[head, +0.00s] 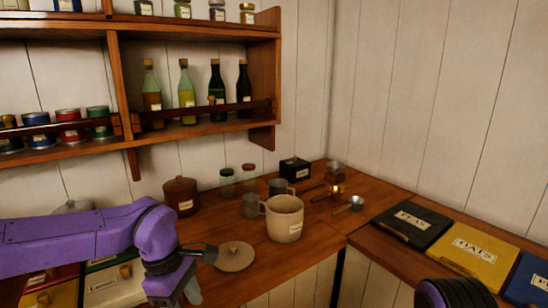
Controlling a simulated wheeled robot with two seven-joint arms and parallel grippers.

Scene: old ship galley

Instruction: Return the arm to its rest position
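My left arm is purple and reaches in from the left in the head view.
A large beige labelled mug (285,218), a brown lidded pot (181,196) and small jars stand on the wooden counter (335,224). Metal scoops lie behind. A bottle shelf (196,133) hangs above.

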